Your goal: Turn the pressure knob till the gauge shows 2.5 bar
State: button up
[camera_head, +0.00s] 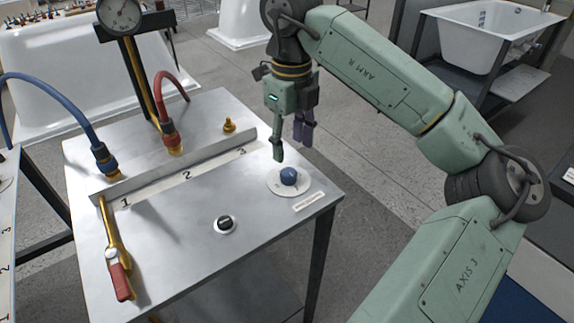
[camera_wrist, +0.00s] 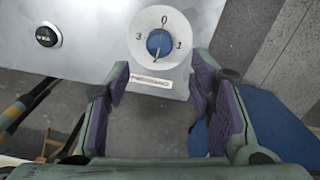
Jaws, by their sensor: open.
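The blue pressure knob (camera_head: 288,176) sits on a round white dial at the right front of the metal bench. In the wrist view the knob (camera_wrist: 160,42) shows dial marks 0, 1, 2 and 3, and its white pointer appears to be near 2. The round gauge (camera_head: 121,14) stands on a post at the back left, cut by the top edge; its reading is too small to tell. My gripper (camera_head: 291,148) is open and empty, fingers down, above and slightly behind the knob, apart from it. Its fingers (camera_wrist: 160,85) flank the view below the dial.
A black push button (camera_head: 224,223) sits left of the knob. A red-handled valve (camera_head: 120,278), a blue hose (camera_head: 60,88), a red hose (camera_head: 172,96) and a small brass fitting (camera_head: 229,125) are on the bench. Bathtub shells (camera_head: 487,32) stand behind. The bench around the knob is clear.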

aim_at(290, 172)
notch_tip(290, 172, down, 8)
jog(key=shift+r+p, duration=0.1)
jog(key=shift+p, duration=0.6)
